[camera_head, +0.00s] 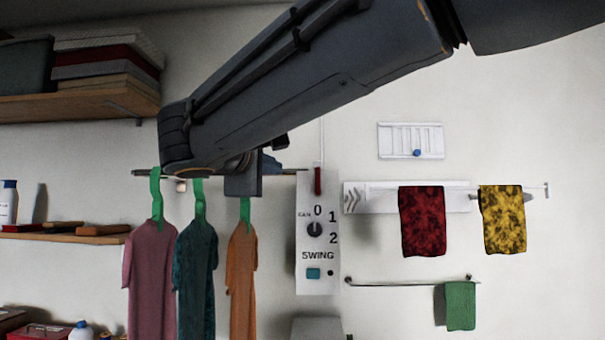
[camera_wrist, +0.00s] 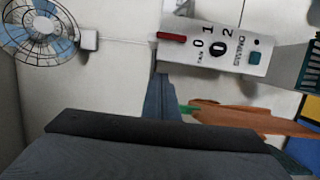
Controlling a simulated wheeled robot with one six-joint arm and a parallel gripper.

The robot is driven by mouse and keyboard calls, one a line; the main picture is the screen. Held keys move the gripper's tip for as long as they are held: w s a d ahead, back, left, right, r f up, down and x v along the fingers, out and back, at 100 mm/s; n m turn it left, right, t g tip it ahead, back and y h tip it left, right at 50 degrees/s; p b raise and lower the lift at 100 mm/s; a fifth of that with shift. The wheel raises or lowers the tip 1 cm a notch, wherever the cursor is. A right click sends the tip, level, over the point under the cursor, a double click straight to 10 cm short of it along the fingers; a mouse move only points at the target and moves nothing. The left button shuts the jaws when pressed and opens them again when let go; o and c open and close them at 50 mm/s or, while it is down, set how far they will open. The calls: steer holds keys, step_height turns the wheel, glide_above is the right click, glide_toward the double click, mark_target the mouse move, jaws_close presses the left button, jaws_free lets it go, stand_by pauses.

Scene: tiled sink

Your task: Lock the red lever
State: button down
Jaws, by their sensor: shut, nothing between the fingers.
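The red lever (camera_head: 318,181) sits at the top of a white control panel (camera_head: 306,275) on the wall, and it points upward in the head view. In the wrist view the red lever (camera_wrist: 171,37) lies sideways at the left end of the panel (camera_wrist: 262,36). My gripper (camera_head: 300,171) is shut and empty, just left of the lever at nearly its height. In the wrist view its blue-grey fingers (camera_wrist: 158,90) reach toward the lever's end of the panel. I cannot tell whether they touch anything.
The panel also has a black dial (camera_head: 314,229) and a teal button (camera_head: 313,273). Several garments hang on green hangers, including an orange shirt (camera_head: 241,270), below my gripper. Red (camera_head: 422,221) and yellow (camera_head: 503,220) towels hang right. A wall fan (camera_wrist: 38,30) shows in the wrist view.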

mark_target(318, 182)
steer(key=w+d+p, duration=0.1)
steer(key=w+d, duration=0.1)
steer(key=w, duration=0.1)
steer(key=w+d+p, duration=0.2)
steer(key=w, duration=0.1)
steer(key=w+d+p, duration=0.1)
steer(key=w+p, duration=0.1)
steer(key=w, duration=0.1)
steer(key=shift+w+d+r, duration=0.1)
steer(key=shift+d+r, duration=0.05)
steer(key=shift+d, duration=0.25)
steer(key=shift+w+d+p, duration=0.1)
steer(key=shift+d+p, duration=0.2)
steer(key=shift+d, duration=0.2)
